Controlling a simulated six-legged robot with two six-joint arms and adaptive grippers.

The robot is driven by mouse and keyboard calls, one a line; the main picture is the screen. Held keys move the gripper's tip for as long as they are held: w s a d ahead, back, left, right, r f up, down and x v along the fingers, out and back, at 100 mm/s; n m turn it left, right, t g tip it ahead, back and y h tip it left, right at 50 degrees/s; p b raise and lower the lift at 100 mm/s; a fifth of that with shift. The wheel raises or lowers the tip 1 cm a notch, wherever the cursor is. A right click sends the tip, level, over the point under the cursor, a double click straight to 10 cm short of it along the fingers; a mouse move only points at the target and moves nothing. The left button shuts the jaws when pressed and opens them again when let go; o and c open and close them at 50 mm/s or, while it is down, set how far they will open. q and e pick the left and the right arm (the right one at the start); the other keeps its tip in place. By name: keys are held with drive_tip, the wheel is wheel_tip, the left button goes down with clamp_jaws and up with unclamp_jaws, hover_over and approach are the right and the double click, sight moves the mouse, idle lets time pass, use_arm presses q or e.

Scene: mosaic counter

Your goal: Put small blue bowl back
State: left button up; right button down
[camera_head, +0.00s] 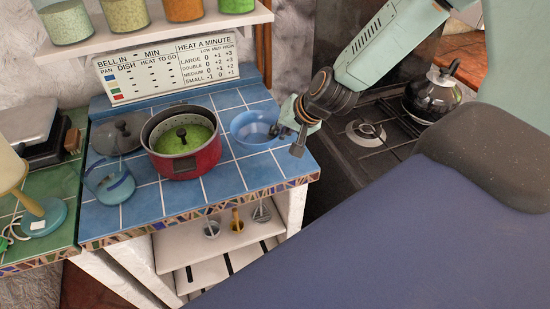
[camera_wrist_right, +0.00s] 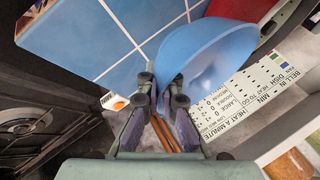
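The small blue bowl (camera_head: 250,124) stands on the blue-tiled counter, right of the red pot. In the right wrist view the bowl (camera_wrist_right: 218,62) fills the upper middle. My right gripper (camera_head: 287,138) is at the bowl's right rim, one finger over the inside and one outside. In the wrist view its fingers (camera_wrist_right: 163,84) are apart, with the bowl's edge between them. I cannot tell whether they touch the wall. My left gripper is not in view.
A red pot (camera_head: 186,165) with green contents and a lid knob stands close left of the bowl. A glass cup (camera_head: 109,183) and a grey lid (camera_head: 118,135) are farther left. A kettle (camera_head: 433,95) stands on the dark stove. A sign (camera_head: 165,68) and jar shelf (camera_head: 160,38) are behind.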

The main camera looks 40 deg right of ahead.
drive_tip(key=f, duration=0.1)
drive_tip(key=f+b, duration=0.1)
drive_tip(key=shift+w+d+f, duration=0.25)
drive_tip(key=shift+f, duration=0.1)
drive_tip(key=shift+d+f+b, duration=0.25)
drive_tip(key=shift+f+b, duration=0.05)
drive_tip(key=shift+f, duration=0.05)
drive_tip(key=shift+s+a+f+b, duration=0.2)
drive_tip(key=shift+f+b, duration=0.1)
drive_tip(key=shift+b, duration=0.1)
wheel_tip(320, 180, down, 3)
drive_tip(key=shift+r+b, duration=0.15)
drive_tip(key=shift+b, duration=0.9)
drive_tip(key=shift+w+d, duration=0.1)
drive_tip(key=shift+w, duration=0.1)
drive_tip(key=shift+s, duration=0.15)
drive_tip(key=shift+a+f, duration=0.2)
drive_tip(key=c, duration=1.6)
unclamp_jaws()
drive_tip(key=shift+d+f, duration=0.1)
drive_tip(key=shift+d, duration=0.05)
drive_tip(key=shift+o, duration=0.4)
